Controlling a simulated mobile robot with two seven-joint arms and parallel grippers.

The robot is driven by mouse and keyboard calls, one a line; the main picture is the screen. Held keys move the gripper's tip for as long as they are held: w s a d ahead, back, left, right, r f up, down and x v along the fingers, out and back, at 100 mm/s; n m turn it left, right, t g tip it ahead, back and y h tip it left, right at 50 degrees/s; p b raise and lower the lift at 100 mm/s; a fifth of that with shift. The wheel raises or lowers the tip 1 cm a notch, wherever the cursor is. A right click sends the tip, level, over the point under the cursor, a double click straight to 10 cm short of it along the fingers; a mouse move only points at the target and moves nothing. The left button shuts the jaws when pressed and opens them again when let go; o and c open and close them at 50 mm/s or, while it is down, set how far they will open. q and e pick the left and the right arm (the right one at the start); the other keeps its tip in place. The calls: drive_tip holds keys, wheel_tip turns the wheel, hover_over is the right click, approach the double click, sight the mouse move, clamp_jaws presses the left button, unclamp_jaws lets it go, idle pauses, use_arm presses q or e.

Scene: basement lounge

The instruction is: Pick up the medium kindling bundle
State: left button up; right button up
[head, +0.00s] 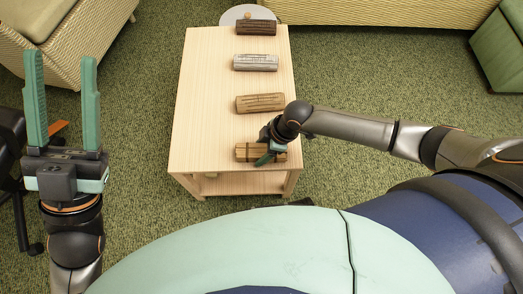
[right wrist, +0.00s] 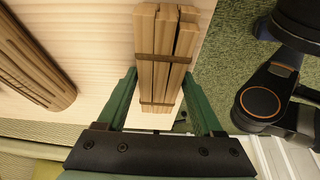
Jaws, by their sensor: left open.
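The kindling bundle (head: 244,153) is several light-brown sticks tied with dark bands, lying at the near end of the wooden table. My right gripper (head: 268,158) is over it from the right and hides part of it. In the right wrist view the bundle (right wrist: 165,55) lies between the fingers of my right gripper (right wrist: 160,75). One finger is on each side, and narrow gaps show lower down. The fingertips are close to its sides; contact is unclear. My left gripper (head: 62,95) is open, empty and raised at the left, away from the table.
The table (head: 205,100) also bears a brown log (head: 260,103), a pale grey log (head: 256,62) and a dark log (head: 256,27) in a row behind the bundle. Wicker sofas (head: 70,30) stand behind and left. A dark chair-like object (head: 12,140) is near my left arm.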

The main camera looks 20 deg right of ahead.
clamp_jaws()
idle(0.3)
